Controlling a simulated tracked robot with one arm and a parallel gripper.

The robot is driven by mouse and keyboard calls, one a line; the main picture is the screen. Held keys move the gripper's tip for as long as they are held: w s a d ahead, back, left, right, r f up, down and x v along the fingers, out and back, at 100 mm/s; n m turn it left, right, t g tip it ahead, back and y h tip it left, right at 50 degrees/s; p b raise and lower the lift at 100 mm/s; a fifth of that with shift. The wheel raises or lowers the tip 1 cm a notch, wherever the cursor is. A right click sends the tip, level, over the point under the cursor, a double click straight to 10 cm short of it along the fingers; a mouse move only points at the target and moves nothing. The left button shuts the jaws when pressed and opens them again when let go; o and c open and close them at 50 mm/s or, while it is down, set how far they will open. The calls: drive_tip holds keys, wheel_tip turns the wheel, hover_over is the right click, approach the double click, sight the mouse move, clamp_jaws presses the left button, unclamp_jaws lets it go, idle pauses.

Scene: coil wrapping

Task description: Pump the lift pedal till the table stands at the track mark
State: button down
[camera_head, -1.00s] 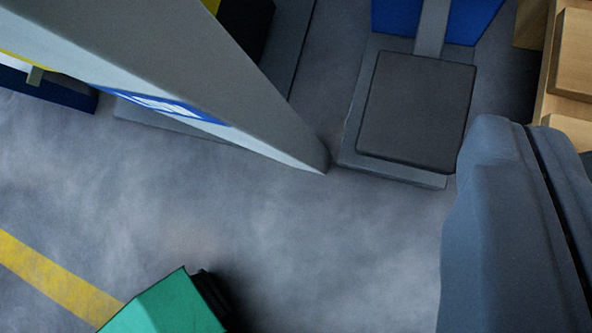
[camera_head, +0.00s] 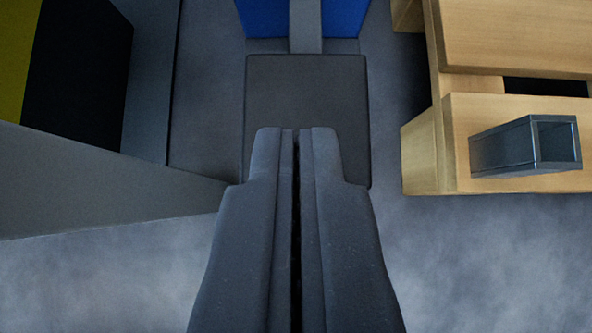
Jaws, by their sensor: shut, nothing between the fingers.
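The lift pedal (camera_head: 306,88) is a dark square pad in the upper middle of the view. A grey bar (camera_head: 305,25) joins it at the back, between blue panels (camera_head: 262,18). My gripper (camera_head: 296,132) is shut and empty. Its fingertips overlap the near part of the pedal in the picture; I cannot tell whether they touch it. The table and the track mark cannot be made out in this view.
A grey slanted beam (camera_head: 100,185) crosses at the left. A black and yellow block (camera_head: 75,70) stands behind it. Grey floor (camera_head: 480,270) is clear at the lower right.

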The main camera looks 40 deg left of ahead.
sight(298, 109)
drive_tip(key=b+x, duration=0.1)
drive_tip(key=x, duration=0.3)
drive_tip(key=shift+w+a+f, duration=0.1)
drive_tip(key=shift+w+f, duration=0.05)
drive_tip(key=shift+w, duration=0.05)
wheel_tip(298, 109, down, 3)
drive_tip(key=shift+w+a+f+b, duration=0.1)
drive_tip(key=shift+b, duration=0.5)
drive_tip(key=shift+f, duration=0.5)
drive_tip(key=shift+f, duration=0.1)
